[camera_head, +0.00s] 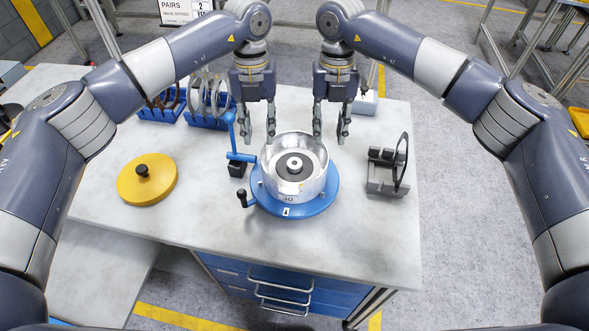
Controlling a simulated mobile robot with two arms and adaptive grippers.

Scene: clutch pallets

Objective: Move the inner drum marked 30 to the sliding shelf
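The silvery inner drum (313,183) marked 30 stands upright on a round blue turntable (327,202) in the middle of the bench. Inside it sits a dark hub with a pale centre (294,164). My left gripper (258,138) points down behind the drum's left side, its fingers apart and empty. My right gripper (330,138) points down behind the drum's right side, also with fingers apart and empty. Neither clearly touches the drum. A pale lower surface (95,280) extends at the lower left; I cannot tell whether it is the sliding shelf.
A yellow lid with a black knob (148,186) lies left. A blue upright post (231,130) and crank handle (242,198) stand by the turntable. Blue racks (207,120) hold rings behind. A grey stand with a dark ring (386,183) is right. The bench front (340,250) is clear.

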